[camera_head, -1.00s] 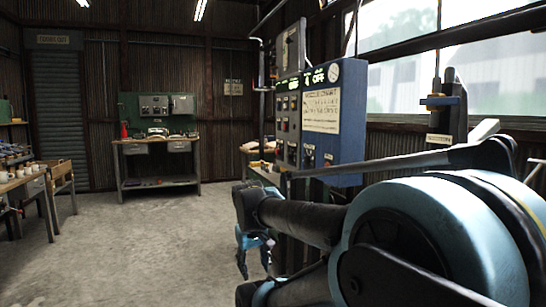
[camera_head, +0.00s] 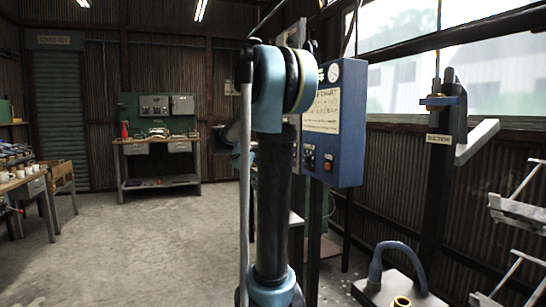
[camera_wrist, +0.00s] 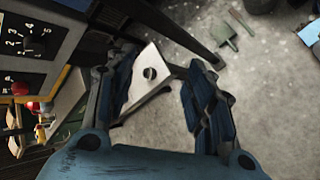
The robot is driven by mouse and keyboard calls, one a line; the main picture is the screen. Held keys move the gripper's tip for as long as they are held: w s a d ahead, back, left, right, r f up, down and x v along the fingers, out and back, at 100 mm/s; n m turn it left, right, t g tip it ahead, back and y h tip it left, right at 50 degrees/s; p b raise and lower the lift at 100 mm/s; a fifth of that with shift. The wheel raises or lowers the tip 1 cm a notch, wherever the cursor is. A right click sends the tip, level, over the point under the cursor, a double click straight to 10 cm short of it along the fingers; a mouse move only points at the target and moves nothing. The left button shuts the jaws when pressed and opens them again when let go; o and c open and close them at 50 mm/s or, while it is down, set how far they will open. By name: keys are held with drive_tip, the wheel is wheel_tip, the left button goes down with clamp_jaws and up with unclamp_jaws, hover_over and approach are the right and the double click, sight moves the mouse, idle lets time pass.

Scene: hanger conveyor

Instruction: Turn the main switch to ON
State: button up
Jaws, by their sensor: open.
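The blue control panel (camera_head: 345,125) stands right of centre in the head view, with a dark knob (camera_head: 309,157) and a red button (camera_head: 328,165) low on its face. My arm hides its left part. In the wrist view a panel at the left edge shows a numbered dial (camera_wrist: 28,40) and a second knob (camera_wrist: 18,88). I cannot tell which control is the main switch. My gripper (camera_wrist: 165,75) is open and empty, to the right of these dials and apart from them.
A red knob (camera_wrist: 33,106) shows near the panel in the wrist view. A light metal plate with a hole (camera_wrist: 148,90) lies beyond my fingers. A workbench (camera_head: 158,148) stands at the back. The floor (camera_head: 130,240) to the left is clear.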

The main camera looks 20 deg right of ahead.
drive_tip(key=w+r+n+h, duration=0.2)
drive_tip(key=w+n+h, duration=0.15)
drive_tip(key=w, duration=1.25)
drive_tip(key=w+r+n+h, duration=0.2)
drive_tip(key=w+h, duration=0.3)
drive_tip(key=w, duration=1.2)
drive_tip(key=w+d, duration=0.1)
drive_tip(key=d, duration=1.6)
drive_tip(key=shift+w+d, duration=0.2)
drive_tip(key=shift+w, duration=0.05)
drive_tip(key=shift+c, duration=0.6)
drive_tip(key=c, duration=0.9)
